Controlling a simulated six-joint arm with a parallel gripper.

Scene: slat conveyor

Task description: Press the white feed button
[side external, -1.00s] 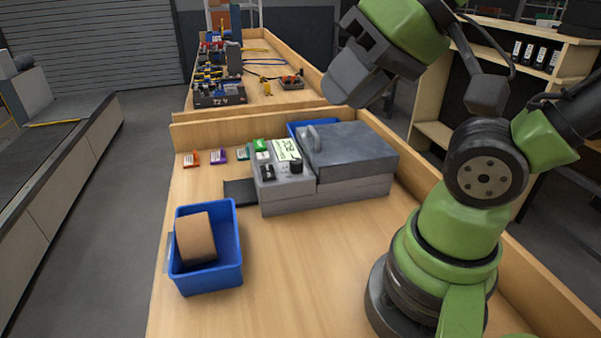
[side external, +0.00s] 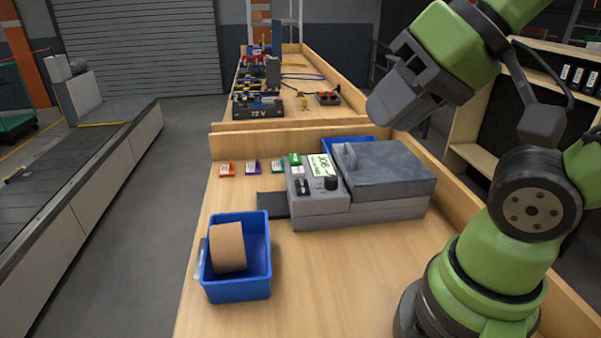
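A grey label machine (side external: 385,208) stands on the wooden bench, with a dark lid and handle on its right part. Its control panel at the left has a lit display (side external: 321,166), a black knob (side external: 331,183) and a black switch (side external: 302,187). A small white patch that looks like the white feed button (side external: 296,170) lies below a green piece at the panel's upper left. My gripper (side external: 388,112) hangs in the air above the machine's lid, clear of the panel. Its fingertips are dark and seen at an angle, so their opening does not show.
A blue bin (side external: 240,289) with a brown roll (side external: 228,247) stands at the front left of the bench. Orange, purple and green small items (side external: 251,167) lie left of the machine. A low wooden edge (side external: 260,139) closes the back. The front middle of the bench is clear.

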